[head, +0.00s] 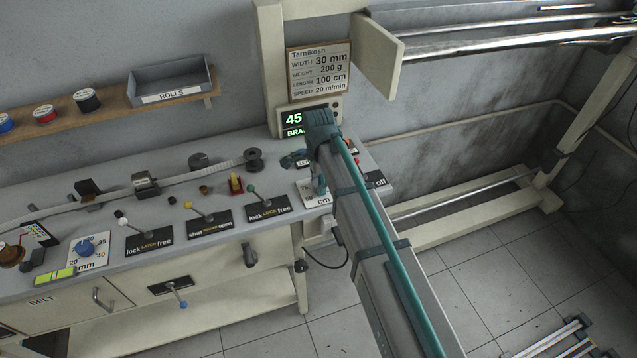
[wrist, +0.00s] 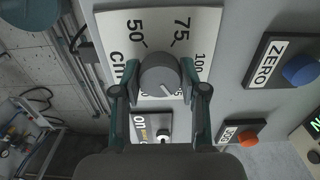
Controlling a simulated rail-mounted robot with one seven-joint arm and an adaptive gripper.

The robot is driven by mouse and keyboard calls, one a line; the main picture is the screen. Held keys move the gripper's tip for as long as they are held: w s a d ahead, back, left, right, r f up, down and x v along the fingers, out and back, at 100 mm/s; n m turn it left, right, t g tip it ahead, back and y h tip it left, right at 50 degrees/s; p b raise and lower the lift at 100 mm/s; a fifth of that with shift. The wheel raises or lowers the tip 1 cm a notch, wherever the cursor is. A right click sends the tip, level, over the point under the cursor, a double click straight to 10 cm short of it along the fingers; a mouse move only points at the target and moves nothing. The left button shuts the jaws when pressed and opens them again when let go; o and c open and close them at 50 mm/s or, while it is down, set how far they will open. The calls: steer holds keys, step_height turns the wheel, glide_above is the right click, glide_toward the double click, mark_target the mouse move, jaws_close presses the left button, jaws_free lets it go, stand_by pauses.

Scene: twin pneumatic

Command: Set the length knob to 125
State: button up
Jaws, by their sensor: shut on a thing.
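The length knob (wrist: 158,72) is a round grey knob on a white plate (wrist: 108,30) marked 50, 75, 100 and cm. My gripper (wrist: 160,88) is shut on this knob, one finger on each side. A white pointer line on the knob points to the lower right, below the 100 mark. The number near it is partly hidden by the knob and the right finger. In the head view, the cm plate (head: 322,200) shows at the right end of the bench, and my arm and gripper (head: 318,182) hide the knob.
A blue ZERO button (wrist: 300,70) and an orange button (wrist: 248,139) stand to the right. A card (head: 319,71) reads length 100 cm. A green display (head: 293,120) shows 45. Levers marked lock and free (head: 268,209), and a mm knob (head: 87,248), lie left along the bench.

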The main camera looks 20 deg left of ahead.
stand_by(0.3)
steer(key=o, duration=1.1)
steer(key=shift+o, duration=0.2)
step_height(320, 180, up, 12)
steer(key=shift+w+d, duration=0.1)
